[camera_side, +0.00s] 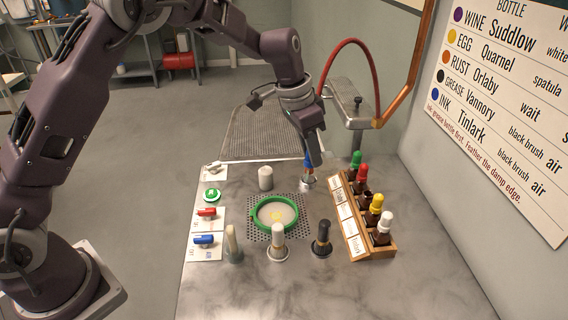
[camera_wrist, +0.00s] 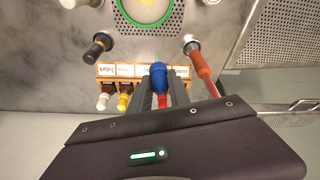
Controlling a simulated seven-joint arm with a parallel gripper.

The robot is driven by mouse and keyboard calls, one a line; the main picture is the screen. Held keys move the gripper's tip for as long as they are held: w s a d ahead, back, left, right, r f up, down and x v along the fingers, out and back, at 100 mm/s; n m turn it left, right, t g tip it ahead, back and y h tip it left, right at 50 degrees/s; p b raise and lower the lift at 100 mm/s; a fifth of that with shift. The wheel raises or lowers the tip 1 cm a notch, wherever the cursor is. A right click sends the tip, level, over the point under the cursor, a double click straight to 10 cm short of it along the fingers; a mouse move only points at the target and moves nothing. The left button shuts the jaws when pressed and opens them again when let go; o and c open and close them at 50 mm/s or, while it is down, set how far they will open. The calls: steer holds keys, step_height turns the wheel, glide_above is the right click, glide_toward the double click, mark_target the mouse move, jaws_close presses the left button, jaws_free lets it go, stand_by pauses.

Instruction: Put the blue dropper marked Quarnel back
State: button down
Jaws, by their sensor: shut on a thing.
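The blue dropper (camera_wrist: 158,70) is between the fingers of my gripper (camera_wrist: 160,90) in the wrist view, its blue bulb showing; I cannot read a mark on it. In the side view my gripper (camera_side: 308,147) is shut on the dropper (camera_side: 308,160), above the bench and left of the wooden rack (camera_side: 377,252). The rack holds dark bottles with green (camera_side: 356,158), red (camera_side: 362,173), yellow (camera_side: 376,203) and white (camera_side: 386,219) bulbs. A brown bottle shows without a clear bulb between red and yellow. Most rack labels are too small to read; the front one seems to read Tinlark.
A brush in a holder (camera_side: 306,184) stands close below my gripper. A green-rimmed dish (camera_side: 275,214), a pale cylinder (camera_side: 265,178) and brushes (camera_side: 277,240) (camera_side: 321,239) stand left of the rack. A wall board (camera_side: 505,100) lists bottle names. The front right of the bench is clear.

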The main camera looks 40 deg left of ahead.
steer(key=w+d+f+t, duration=0.1)
steer(key=w+d, duration=0.6)
steer(key=d, duration=0.5)
steer(key=shift+f+m+h, duration=0.15)
steer(key=shift+m+h, duration=0.15)
steer(key=shift+f, duration=0.25)
stand_by(0.7)
steer(key=shift+f+t, duration=0.3)
steer(key=shift+f, duration=0.4)
steer(key=shift+f, duration=0.1)
steer(key=shift+d+f, duration=0.1)
steer(key=shift+f, duration=0.85)
steer(key=shift+f, duration=0.1)
